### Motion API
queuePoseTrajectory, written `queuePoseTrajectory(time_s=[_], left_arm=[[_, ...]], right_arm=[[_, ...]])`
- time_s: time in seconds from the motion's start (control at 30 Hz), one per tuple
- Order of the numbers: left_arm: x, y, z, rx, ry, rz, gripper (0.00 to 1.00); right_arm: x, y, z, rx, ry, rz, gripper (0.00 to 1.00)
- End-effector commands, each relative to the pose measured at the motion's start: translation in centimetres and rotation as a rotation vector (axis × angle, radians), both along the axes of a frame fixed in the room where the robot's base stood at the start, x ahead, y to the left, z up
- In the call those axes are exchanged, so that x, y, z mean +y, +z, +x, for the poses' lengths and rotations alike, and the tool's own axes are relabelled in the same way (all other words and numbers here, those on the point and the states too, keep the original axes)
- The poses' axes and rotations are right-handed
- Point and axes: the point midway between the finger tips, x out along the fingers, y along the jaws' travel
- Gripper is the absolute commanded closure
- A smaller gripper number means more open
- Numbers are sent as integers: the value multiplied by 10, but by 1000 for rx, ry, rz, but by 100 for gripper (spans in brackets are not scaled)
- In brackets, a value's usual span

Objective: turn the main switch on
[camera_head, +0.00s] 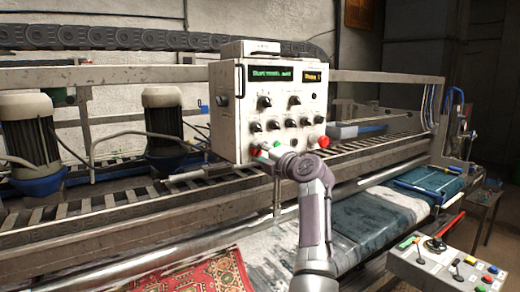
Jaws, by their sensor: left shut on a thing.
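The white control box (226,128) stands at the machine's front rail, with two lit displays and several black knobs on its face. My left gripper (262,152) is at the lower left of that face, seen from behind its wrist. It is shut on a knob there, which looks like the main switch; the gripper hides most of it, so its turn position cannot be told. A small red spot and a green button (277,144) show beside the fingers. A red button (323,141) sits at the panel's lower right. My right gripper is out of view.
A second control panel (430,270) with levers and coloured buttons stands at the lower right. Grey motors (163,120) stand on the machine's slatted frame at left. A red patterned rug (205,275) and folded rugs (380,220) lie below the rail.

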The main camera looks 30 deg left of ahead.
Motion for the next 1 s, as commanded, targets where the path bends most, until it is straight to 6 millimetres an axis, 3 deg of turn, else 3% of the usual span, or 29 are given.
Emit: queuePoseTrajectory(time_s=[0.6,0.63,0.73,0.77,1.0], left_arm=[[0,0,0,38,-1,17,100],[0,0,0,39,-1,16,61],[0,0,0,38,-1,16,45],[0,0,0,38,-1,16,41],[0,0,0,37,0,15,41]], right_arm=[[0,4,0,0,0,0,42],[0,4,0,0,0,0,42],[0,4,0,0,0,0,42],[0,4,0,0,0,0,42],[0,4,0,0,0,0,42]])
